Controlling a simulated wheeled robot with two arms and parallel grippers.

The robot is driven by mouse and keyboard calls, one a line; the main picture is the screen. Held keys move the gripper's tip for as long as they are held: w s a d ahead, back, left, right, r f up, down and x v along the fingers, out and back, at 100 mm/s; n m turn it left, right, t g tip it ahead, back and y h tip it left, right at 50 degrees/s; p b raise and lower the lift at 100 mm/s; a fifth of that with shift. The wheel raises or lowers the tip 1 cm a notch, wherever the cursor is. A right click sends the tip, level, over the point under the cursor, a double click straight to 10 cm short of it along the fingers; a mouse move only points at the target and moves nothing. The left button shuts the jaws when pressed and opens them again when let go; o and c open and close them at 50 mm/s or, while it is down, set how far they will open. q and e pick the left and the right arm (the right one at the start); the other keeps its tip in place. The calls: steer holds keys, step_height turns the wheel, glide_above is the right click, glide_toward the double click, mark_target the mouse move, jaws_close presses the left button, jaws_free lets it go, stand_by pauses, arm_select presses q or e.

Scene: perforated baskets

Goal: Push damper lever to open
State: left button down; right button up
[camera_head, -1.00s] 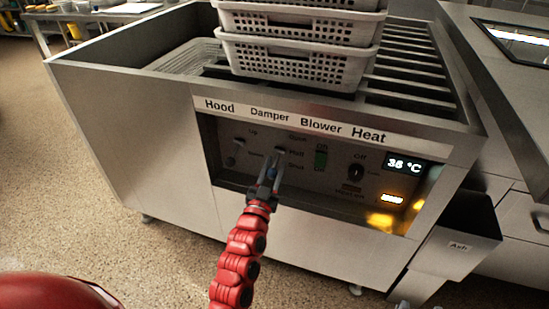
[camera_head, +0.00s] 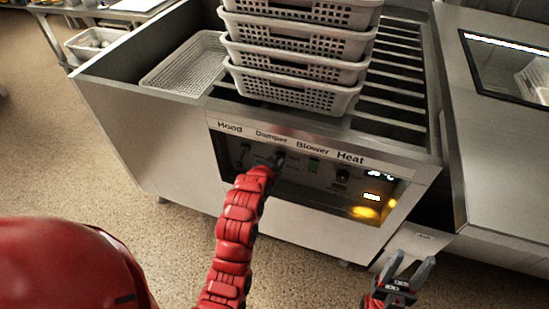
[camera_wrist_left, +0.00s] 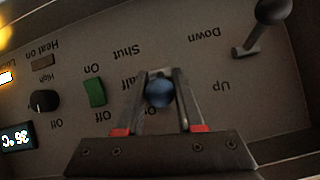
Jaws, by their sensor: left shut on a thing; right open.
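The control panel (camera_head: 325,185) is on the front of a steel cabinet, with the label Damper (camera_head: 271,136) above it. In the left wrist view, my left gripper (camera_wrist_left: 162,74) is shut around the damper lever's round blue knob (camera_wrist_left: 159,93). The panel lettering is upside down there. The word Shut (camera_wrist_left: 128,51) is above and left of the knob; the fingers partly cover the other damper words. In the head view, my left gripper (camera_head: 277,160) is at the damper control and its arm hides most of the lever. My right gripper (camera_head: 408,266) is open and empty, low at the right.
The hood lever (camera_wrist_left: 265,22) is beside the damper. A green blower switch (camera_wrist_left: 95,91) and black heat knob (camera_wrist_left: 44,100) are on its other side. Stacked white baskets (camera_head: 300,92) stand on the cabinet rails. Floor (camera_head: 150,225) is clear in front.

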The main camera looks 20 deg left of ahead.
arm_select(q)
steer(key=shift+w+r+g+p, duration=0.2)
steer(key=shift+r+g+p, duration=0.25)
steer(key=shift+g+p, duration=0.05)
steer(key=c, duration=0.5)
jaws_free()
steer(key=shift+f, duration=0.1)
steer(key=shift+c, duration=0.2)
steer(key=p+v, duration=1.1)
steer(key=v, duration=0.6)
steer(key=shift+r, duration=0.2)
